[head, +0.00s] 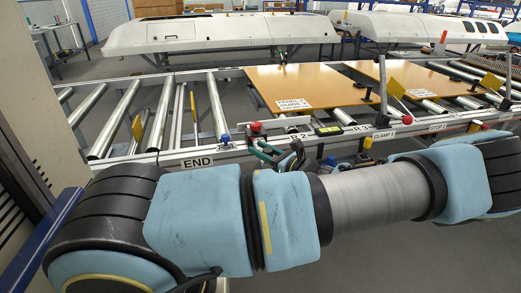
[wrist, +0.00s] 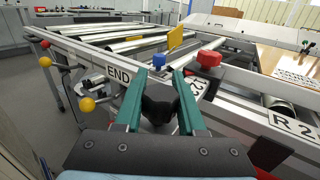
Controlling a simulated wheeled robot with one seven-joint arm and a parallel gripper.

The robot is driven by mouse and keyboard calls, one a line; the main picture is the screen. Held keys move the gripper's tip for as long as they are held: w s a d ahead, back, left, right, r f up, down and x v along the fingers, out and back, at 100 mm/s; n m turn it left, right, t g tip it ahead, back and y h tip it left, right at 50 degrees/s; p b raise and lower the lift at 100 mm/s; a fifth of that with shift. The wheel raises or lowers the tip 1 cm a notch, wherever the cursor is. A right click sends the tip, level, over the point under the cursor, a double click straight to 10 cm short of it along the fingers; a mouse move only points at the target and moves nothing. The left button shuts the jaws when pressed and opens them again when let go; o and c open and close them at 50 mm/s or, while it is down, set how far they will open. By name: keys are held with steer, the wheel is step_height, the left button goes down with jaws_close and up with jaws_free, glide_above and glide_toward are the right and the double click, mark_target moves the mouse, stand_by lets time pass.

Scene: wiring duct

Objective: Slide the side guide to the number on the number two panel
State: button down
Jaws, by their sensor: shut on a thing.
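My gripper (wrist: 158,85) has two green fingers closed around a black knob (wrist: 160,104), apparently the handle of the side guide, at the front rail. The rest of the guide cannot be clearly told apart. In the head view my gripper (head: 268,152) is small and partly hidden by my arm, just below the rail and right of the END label. The nearer wooden panel (head: 320,82) lies on the rollers with a printed label (head: 292,104), too small to read surely. Its edge also shows in the wrist view (wrist: 285,62).
The front rail carries an END label (head: 197,162), a blue knob (head: 224,139) and a red knob (head: 255,127). An R 2 label (wrist: 293,125) is at right in the wrist view. A second panel (head: 425,76) lies farther right. Bare rollers (head: 163,112) are at left.

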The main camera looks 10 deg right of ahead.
steer(key=w, duration=0.4)
steer(key=shift+a, duration=0.2)
steer(key=c, duration=0.5)
jaws_free()
steer(key=shift+s, duration=0.1)
steer(key=b+v, duration=0.2)
steer(key=v, duration=0.8)
steer(key=shift+s+d, duration=0.2)
steer(key=shift+s, duration=0.05)
steer(key=shift+d, duration=0.1)
